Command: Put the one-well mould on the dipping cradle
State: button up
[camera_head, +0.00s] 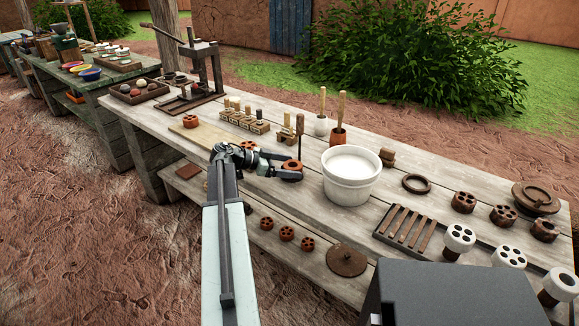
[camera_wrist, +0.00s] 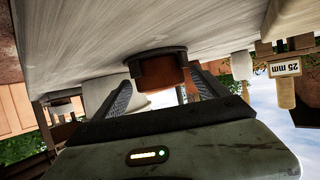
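The one-well mould (camera_head: 291,165) is a small terracotta-orange round piece with one dark hole in its top. It stands upright left of the white bucket. My gripper (camera_head: 284,172) is at it, low over the table. In the upside-down wrist view, the mould (camera_wrist: 163,75) lies between my two fingers, which seem to press on its sides. Its underside meets a dark, wider round base (camera_wrist: 155,58) against the tabletop. This base may be the dipping cradle, but I cannot tell for sure. The fingers partly hide it.
The white bucket (camera_head: 351,177) of pale liquid stands close on the right. A dark ring (camera_head: 416,184) and a slatted rack (camera_head: 407,229) lie beyond it. Stamps (camera_head: 242,119) and pestles in pots (camera_head: 338,137) stand behind. A pale board (camera_head: 203,136) lies left.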

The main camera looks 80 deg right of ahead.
jog(key=shift+r+p, duration=0.3)
jog(key=p+v, duration=0.4)
jog(key=v, duration=0.7)
jog(key=shift+w+a+r, duration=0.15)
jog(key=shift+w+a, duration=0.1)
jog(key=shift+w, duration=0.15)
